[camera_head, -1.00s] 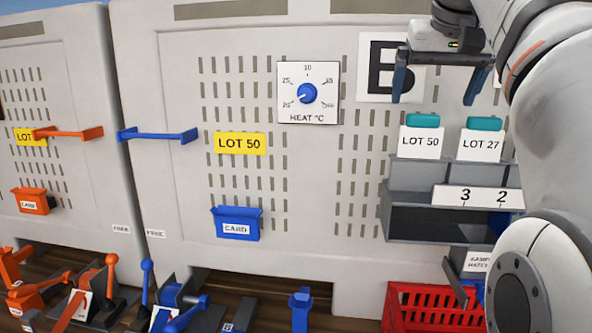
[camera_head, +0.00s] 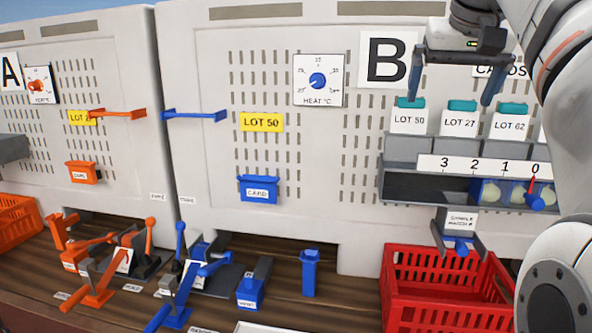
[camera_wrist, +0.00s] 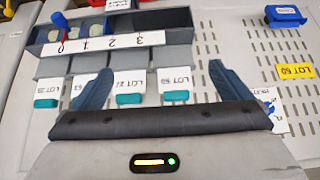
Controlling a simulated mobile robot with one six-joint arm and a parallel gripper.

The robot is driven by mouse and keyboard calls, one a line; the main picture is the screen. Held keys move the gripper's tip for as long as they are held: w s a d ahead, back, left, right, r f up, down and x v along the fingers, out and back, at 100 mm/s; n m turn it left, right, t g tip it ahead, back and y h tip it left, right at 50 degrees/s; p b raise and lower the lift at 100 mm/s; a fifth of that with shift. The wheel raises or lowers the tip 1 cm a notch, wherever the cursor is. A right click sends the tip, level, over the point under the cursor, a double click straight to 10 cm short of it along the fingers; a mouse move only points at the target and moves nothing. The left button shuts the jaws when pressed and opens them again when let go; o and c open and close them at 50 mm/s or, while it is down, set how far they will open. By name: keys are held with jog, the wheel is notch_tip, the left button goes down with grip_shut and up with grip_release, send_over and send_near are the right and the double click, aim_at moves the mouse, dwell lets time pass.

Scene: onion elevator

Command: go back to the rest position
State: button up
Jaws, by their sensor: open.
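My gripper (camera_head: 454,82) is at the top right of the head view, in front of the panel marked B. Its two blue fingers are spread apart with nothing between them. The wrist view also shows my gripper (camera_wrist: 150,85), with the fingers apart in front of the lot cards. The cards marked LOT 50 (camera_head: 408,119), LOT 27 (camera_head: 458,124) and LOT 62 (camera_head: 509,125) stand upright with teal tops in the grey rack (camera_head: 410,148). My arm hides the right end of the rack.
Below the rack is a compartment strip numbered 3 to 0 (camera_head: 485,165), with pale round items at the right. A red crate (camera_head: 440,262) stands below. Blue levers (camera_head: 195,275) and orange levers (camera_head: 105,265) crowd the lower left. A heat dial (camera_head: 318,81) is on panel B.

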jog(key=s+a+f+g, duration=0.1)
jog(key=s+a+f, duration=0.2)
jog(key=f, duration=1.1)
jog(key=s+a+f+n+g+b, duration=0.1)
jog(key=s+a+f, duration=0.2)
jog(key=s+f, duration=0.5)
jog(key=s+a+f+n+y+b, duration=0.1)
jog(key=s+a+f, duration=0.2)
jog(key=f, duration=1.7)
jog(key=s, duration=0.2)
jog(key=shift+s+a+f+g, duration=0.15)
jog(key=shift+s+f+g, duration=0.15)
jog(key=shift+g, duration=0.1)
jog(key=shift+c, duration=0.5)
